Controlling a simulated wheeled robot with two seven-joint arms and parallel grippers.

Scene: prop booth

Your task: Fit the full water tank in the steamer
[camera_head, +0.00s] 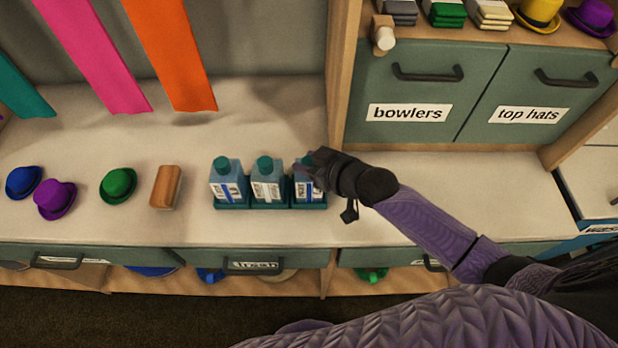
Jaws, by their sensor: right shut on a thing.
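Three blue-grey water tanks with teal caps and white labels stand upright in a row in a teal tray (232,206) on the counter. They are the left tank (226,185), the middle tank (266,186) and the right tank (303,190). My right gripper (318,172) is shut on the right tank at its upper part, and the dark fingers hide part of its cap and side. That tank still sits at its place in the tray. I cannot read the labels surely. No steamer can be made out. My left gripper is not in view.
A brown block, perhaps a brush (166,187), and green (118,185), purple (55,199) and blue (23,181) hats lie left of the tray. A wooden upright (342,75) and cabinet doors (421,92) stand behind my right arm. The counter right of my gripper is clear.

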